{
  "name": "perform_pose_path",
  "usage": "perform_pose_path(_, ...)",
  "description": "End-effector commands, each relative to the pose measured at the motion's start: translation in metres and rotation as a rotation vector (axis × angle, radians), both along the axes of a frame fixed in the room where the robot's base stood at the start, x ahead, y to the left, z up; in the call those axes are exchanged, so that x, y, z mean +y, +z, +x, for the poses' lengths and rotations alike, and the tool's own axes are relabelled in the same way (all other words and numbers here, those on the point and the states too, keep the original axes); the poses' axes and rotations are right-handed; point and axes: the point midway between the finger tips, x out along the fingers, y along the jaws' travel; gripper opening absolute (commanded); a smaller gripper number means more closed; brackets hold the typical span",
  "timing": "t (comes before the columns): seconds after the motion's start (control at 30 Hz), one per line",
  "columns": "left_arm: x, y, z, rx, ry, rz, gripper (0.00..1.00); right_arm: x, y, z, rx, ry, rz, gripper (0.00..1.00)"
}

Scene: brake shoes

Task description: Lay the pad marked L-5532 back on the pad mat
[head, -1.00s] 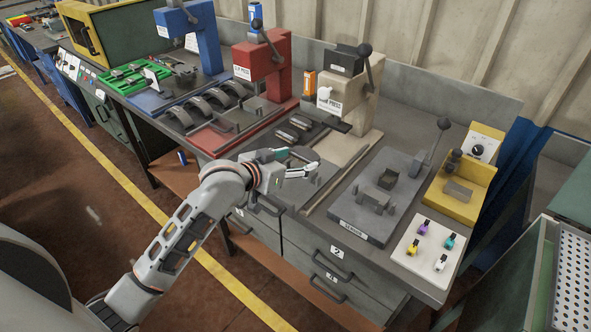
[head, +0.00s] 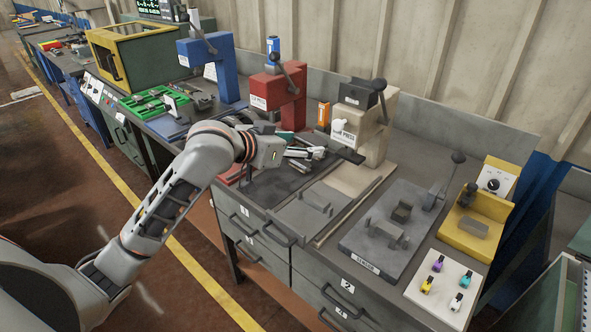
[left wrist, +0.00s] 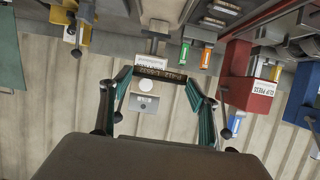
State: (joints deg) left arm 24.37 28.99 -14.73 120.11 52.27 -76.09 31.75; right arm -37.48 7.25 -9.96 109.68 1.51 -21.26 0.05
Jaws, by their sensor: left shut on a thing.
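My left gripper (head: 322,153) reaches over the bench from the left, between the red and beige presses. It is shut on a dark, flat pad (head: 348,155), which sticks out to the right of the fingers above the bench. In the left wrist view the pad (left wrist: 178,77) spans the fingertips and shows pale lettering, too small to read surely. The dark pad mat (head: 268,187) lies below the gripper, partly hidden by it. Several metallic pads show near the fingers and at the top of the left wrist view (left wrist: 218,14). My right gripper is not in view.
The beige press (head: 362,130) stands just right of the held pad. The red press (head: 280,90) stands behind the gripper. A grey fixture plate (head: 390,235), a yellow device (head: 480,225) and a white board (head: 445,280) with coloured pieces occupy the right bench.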

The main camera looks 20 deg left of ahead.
Motion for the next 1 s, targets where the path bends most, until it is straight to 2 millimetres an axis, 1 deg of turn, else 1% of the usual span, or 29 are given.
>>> perform_pose_path(0.03, 0.016, -0.008, 0.002, 0.004, -0.002, 0.011, 0.27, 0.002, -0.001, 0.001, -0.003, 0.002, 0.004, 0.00)
perform_pose_path(0.17, 0.047, -0.022, 0.006, 0.008, -0.013, 0.012, 0.27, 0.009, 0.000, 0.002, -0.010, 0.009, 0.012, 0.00)
perform_pose_path(0.23, 0.067, -0.027, 0.008, 0.011, -0.013, 0.010, 0.27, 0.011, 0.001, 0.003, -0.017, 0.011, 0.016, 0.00)
perform_pose_path(0.4, 0.114, -0.031, 0.010, 0.009, 0.000, 0.003, 0.27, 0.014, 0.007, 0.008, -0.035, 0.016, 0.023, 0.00)
perform_pose_path(0.53, 0.143, -0.029, 0.011, 0.001, 0.016, -0.004, 0.27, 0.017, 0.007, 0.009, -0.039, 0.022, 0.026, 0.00)
perform_pose_path(0.63, 0.157, -0.027, 0.012, -0.004, 0.026, -0.010, 0.27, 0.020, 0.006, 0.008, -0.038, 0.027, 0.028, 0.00)
perform_pose_path(0.7, 0.163, -0.026, 0.012, -0.007, 0.029, -0.012, 0.27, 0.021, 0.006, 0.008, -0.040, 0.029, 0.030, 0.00)
perform_pose_path(0.77, 0.166, -0.029, 0.012, -0.007, 0.032, -0.013, 0.27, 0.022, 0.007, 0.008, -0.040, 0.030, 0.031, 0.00)
perform_pose_path(0.87, 0.167, -0.044, 0.012, -0.004, 0.033, -0.017, 0.27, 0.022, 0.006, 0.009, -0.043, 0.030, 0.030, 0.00)
perform_pose_path(1.0, 0.166, -0.078, 0.011, -0.003, 0.034, -0.018, 0.27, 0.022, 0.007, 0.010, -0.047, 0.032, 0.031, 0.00)
